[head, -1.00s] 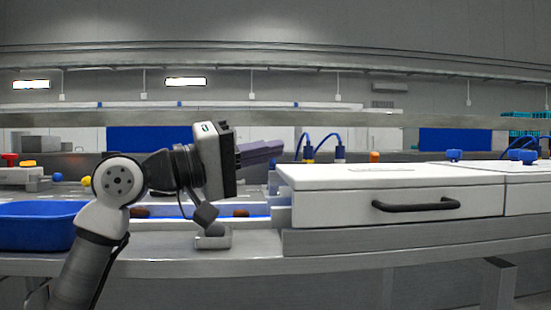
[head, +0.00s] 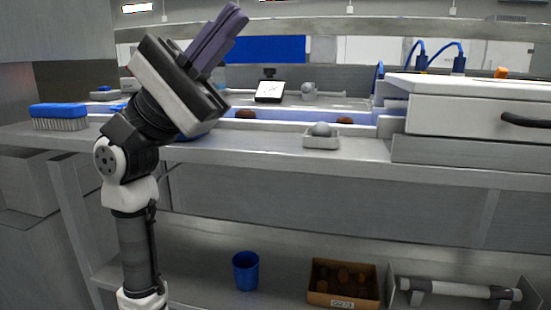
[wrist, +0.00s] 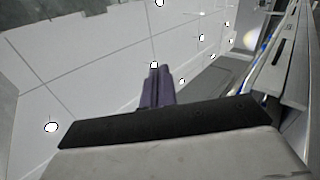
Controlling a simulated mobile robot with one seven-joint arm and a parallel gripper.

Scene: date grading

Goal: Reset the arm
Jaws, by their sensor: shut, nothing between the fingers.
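My gripper (head: 217,40) is raised above the left part of the steel counter in the head view, its purple-grey fingers pointing up and to the right. The fingers are together with nothing between them. In the wrist view my gripper (wrist: 157,72) shows its shut fingers against the ceiling and its round lights. My arm stands upright and bends at the elbow in front of the counter. The wrist hides part of the blue-lined channel behind it.
A blue brush (head: 59,116) lies at the counter's left. A grey round object sits in a small dish (head: 321,142) near the front edge. A white drawer unit (head: 470,112) stands right. The lower shelf holds a blue cup (head: 246,271) and a brown box (head: 343,289).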

